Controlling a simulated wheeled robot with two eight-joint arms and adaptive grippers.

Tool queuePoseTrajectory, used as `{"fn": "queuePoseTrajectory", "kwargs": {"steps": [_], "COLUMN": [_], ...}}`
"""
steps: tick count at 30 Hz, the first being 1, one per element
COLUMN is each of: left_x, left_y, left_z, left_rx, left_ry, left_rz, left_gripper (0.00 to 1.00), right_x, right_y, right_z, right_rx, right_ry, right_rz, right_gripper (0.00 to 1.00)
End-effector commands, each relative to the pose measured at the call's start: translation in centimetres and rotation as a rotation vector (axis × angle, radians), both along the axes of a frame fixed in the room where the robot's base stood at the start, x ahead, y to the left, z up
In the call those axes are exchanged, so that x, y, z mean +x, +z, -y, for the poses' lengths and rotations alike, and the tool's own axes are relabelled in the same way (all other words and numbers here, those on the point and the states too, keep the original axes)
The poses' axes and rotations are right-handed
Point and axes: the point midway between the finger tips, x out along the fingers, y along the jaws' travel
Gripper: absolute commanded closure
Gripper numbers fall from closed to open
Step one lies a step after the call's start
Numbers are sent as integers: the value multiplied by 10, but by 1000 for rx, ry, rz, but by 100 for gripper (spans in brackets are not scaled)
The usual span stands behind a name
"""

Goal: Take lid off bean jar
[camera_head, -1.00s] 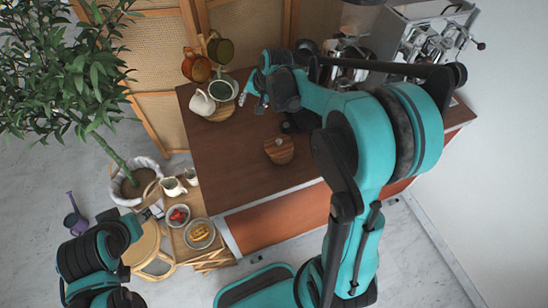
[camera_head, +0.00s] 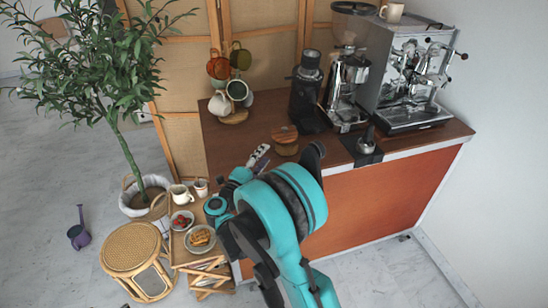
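The bean jar (camera_head: 286,149) stands on the dark wood counter near its front edge, with a round wooden lid (camera_head: 285,133) on its top. My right gripper (camera_head: 259,154) is just left of the jar, near the counter's front edge, and looks apart from it. Its fingers are small and partly hidden behind my own arm, so I cannot tell whether they are open or shut. My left gripper is not in view.
A black grinder (camera_head: 305,90) stands right behind the jar, and an espresso machine (camera_head: 415,80) is at the right. The counter (camera_head: 238,148) is clear left of the jar.

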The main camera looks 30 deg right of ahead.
Motion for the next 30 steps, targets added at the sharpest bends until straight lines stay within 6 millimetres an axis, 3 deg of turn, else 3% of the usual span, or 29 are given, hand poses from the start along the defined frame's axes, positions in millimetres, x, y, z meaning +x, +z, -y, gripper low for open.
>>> {"fn": "queuePoseTrajectory", "kwargs": {"steps": [5, 21, 30], "left_x": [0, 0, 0], "left_y": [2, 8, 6], "left_z": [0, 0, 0], "left_rx": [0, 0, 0], "left_ry": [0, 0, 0], "left_rz": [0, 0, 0], "left_gripper": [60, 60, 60], "right_x": [0, 40, 49], "right_y": [-3, -3, -3], "right_z": [9, 74, 86], "right_rx": [8, 7, 7], "right_ry": [-19, -17, -15], "right_rz": [-5, -3, -3], "right_gripper": [60, 60, 60]}}
